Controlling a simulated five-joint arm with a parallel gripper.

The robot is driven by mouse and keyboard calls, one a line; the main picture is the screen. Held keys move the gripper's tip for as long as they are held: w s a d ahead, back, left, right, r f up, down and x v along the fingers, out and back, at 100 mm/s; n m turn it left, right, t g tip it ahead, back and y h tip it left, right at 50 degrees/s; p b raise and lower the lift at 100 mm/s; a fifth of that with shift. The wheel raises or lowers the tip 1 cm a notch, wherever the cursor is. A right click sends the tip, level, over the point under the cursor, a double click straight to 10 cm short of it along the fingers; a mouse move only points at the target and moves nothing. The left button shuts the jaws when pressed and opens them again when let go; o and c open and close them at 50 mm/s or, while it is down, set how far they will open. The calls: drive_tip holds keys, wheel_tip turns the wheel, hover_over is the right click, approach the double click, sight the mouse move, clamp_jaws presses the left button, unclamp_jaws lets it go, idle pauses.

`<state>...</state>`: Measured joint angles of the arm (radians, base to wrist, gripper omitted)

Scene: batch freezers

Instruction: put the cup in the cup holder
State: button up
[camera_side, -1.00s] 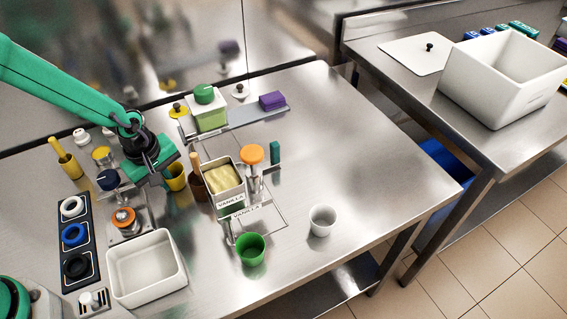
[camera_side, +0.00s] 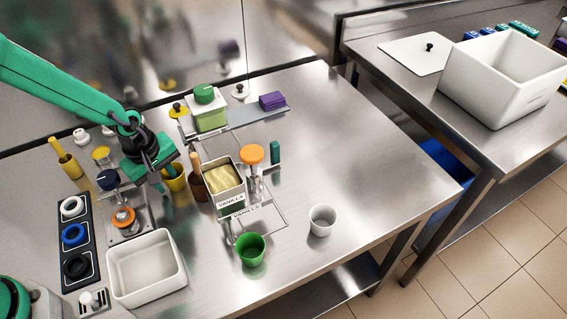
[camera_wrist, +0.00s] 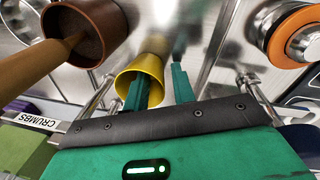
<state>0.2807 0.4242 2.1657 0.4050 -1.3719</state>
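A yellow cup (camera_side: 177,183) stands beside my gripper (camera_side: 165,188) in the side view. In the wrist view, the yellow cup (camera_wrist: 143,70) has its open mouth toward the camera. My gripper (camera_wrist: 166,75) is open; its left finger overlaps the cup, its right finger is apart from it. I cannot tell whether that finger is inside the cup or only in front. A green cup (camera_side: 251,250) stands at the front of a wire frame (camera_side: 278,214), and a white cup (camera_side: 322,221) stands alone to its right. Which part is the cup holder is unclear.
A brown cup (camera_wrist: 92,15) with a wooden handle is close left of the yellow cup. A vanilla tub (camera_side: 228,194) stands right of my gripper. An orange-topped dispenser (camera_side: 124,219) and a white bin (camera_side: 120,282) are in front. The right table half is clear.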

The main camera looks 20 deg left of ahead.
wheel_tip(320, 180, up, 12)
drive_tip(key=s, duration=0.1)
drive_tip(key=shift+s+a+f, duration=0.2)
drive_tip(key=shift+s+f, duration=0.05)
drive_tip(key=shift+s, duration=0.1)
idle(0.8)
drive_tip(key=s+a+r+m+t, duration=0.3)
drive_tip(key=s+a+r+m, duration=0.7)
drive_tip(key=s+r+m, duration=0.2)
drive_tip(key=shift+s+a+t, duration=0.2)
drive_tip(key=shift+s+t, duration=0.2)
drive_tip(key=shift+s, duration=0.4)
drive_tip(key=shift+o, duration=0.2)
drive_tip(key=shift+s+a+m, duration=0.1)
drive_tip(key=shift+s+m, duration=0.2)
drive_tip(key=shift+o, duration=0.3)
